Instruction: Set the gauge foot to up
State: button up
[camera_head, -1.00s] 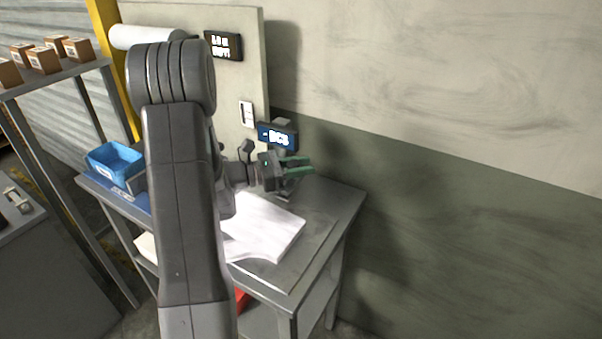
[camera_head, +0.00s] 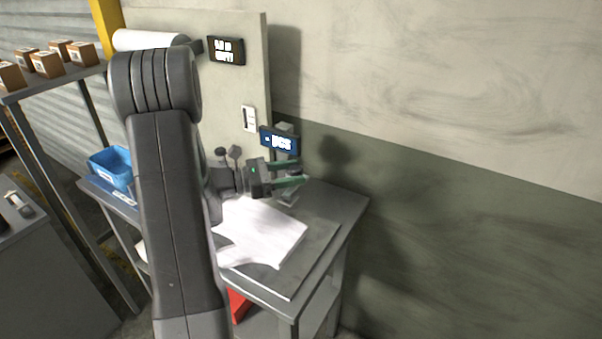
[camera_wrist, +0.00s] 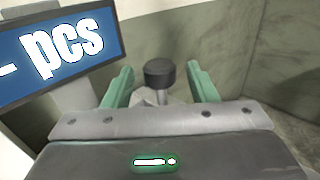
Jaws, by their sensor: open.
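The gauge stands at the back of the bench, with a blue display (camera_head: 280,141) reading "pcs" on a grey post. The display fills the upper left of the wrist view (camera_wrist: 55,52). A dark round knob (camera_wrist: 160,71) on a pale grey mount shows between my fingers in the wrist view; I cannot tell whether it is the gauge foot, or whether that foot is up or down. My gripper (camera_head: 303,171) has green fingers and is open, in front of the gauge post. In the wrist view its fingers stand either side of the knob, apart from it.
White film or paper (camera_head: 262,232) lies on the grey bench (camera_head: 318,250). A blue bin (camera_head: 110,165) stands at the bench's left. A panel with a small black display (camera_head: 226,50) rises behind. Boxes (camera_head: 46,63) sit on the left shelf. The wall is close on the right.

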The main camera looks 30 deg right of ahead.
jog(key=b+v, duration=0.1)
jog(key=v, duration=0.9)
jog(key=shift+a+b, duration=0.2)
jog(key=shift+b, duration=0.2)
jog(key=p+x, duration=0.3)
jog(key=x, duration=1)
jog(key=shift+d, duration=0.4)
jog(key=shift+s, duration=0.1)
